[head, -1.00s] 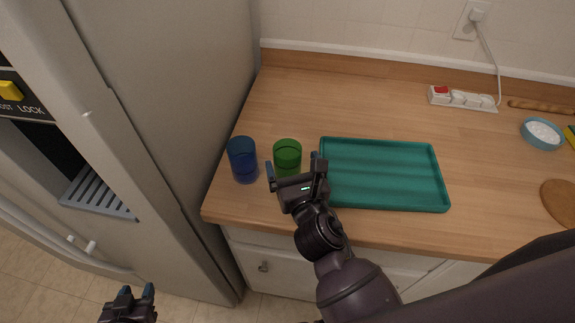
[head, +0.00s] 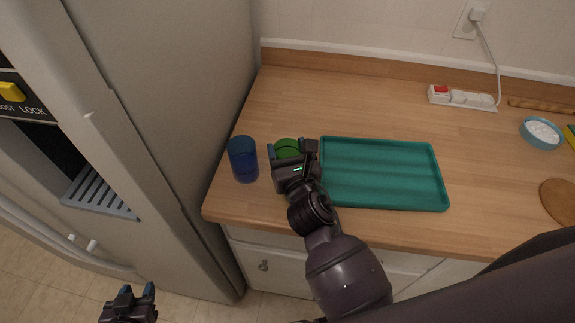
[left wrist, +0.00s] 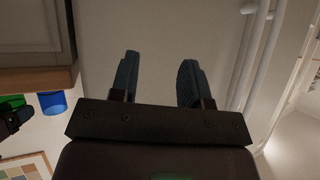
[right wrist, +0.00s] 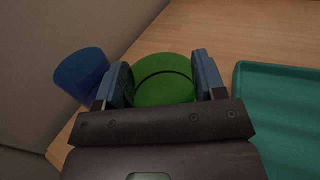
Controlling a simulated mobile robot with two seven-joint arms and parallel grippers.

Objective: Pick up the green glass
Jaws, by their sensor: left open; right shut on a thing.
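The green glass (head: 287,147) stands on the wooden counter, mostly hidden behind my right gripper (head: 293,148) in the head view. In the right wrist view the green glass (right wrist: 163,80) sits between the two blue fingers of my right gripper (right wrist: 162,82), which are shut on its sides. My left gripper (head: 129,290) is open and empty, low in front of the fridge. Its two spread fingers also show in the left wrist view (left wrist: 157,78).
A blue glass (head: 243,160) stands just left of the green glass. A teal tray (head: 385,205) lies close on the right. The fridge (head: 170,120) bounds the counter (head: 330,95) at the left. A power strip (head: 462,99) and a bowl (head: 541,134) are further right.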

